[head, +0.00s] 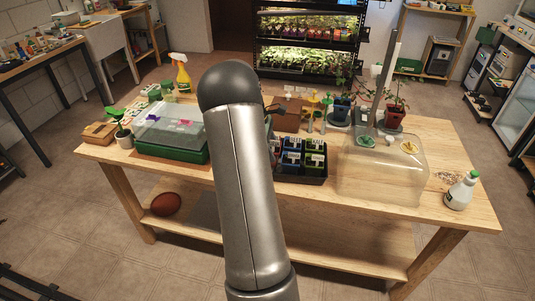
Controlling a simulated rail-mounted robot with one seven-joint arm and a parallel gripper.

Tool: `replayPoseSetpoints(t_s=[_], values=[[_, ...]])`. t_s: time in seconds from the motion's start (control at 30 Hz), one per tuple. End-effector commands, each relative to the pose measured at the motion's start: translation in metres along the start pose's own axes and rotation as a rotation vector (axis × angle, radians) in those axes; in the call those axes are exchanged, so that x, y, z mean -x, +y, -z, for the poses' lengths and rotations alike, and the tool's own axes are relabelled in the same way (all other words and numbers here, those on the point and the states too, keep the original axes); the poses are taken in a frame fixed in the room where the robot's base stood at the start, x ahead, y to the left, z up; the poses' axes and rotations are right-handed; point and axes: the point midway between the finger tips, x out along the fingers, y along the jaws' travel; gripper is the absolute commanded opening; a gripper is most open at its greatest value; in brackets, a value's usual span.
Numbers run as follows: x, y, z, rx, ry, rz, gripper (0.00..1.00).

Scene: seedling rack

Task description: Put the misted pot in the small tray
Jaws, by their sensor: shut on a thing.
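A black tray (303,178) holding several small blue, green and dark pots with white labels stands at the middle of the wooden bench, just right of my arm. I cannot tell whether this is the small tray. My arm covers the middle of the head view, and my gripper is hidden behind it, so I cannot see what is in its jaws. A blue pot (341,110) and a red pot (394,118) with plants stand at the back right. I cannot tell which pot is misted.
A green propagator with a clear lid (168,122) sits left of my arm. A clear dome (382,175) stands right of the black tray.

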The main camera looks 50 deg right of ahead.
Motion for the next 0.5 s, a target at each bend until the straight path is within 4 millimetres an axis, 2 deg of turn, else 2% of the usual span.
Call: replayPoseSetpoints(t_s=[0.2, 0.37, 0.5], values=[[-0.019, 0.020, 0.018, 0.000, 0.001, -0.002, 0.34], [-0.025, 0.026, 0.024, 0.001, 0.001, -0.002, 0.34], [-0.043, 0.026, 0.032, 0.002, 0.000, 0.001, 0.34]])
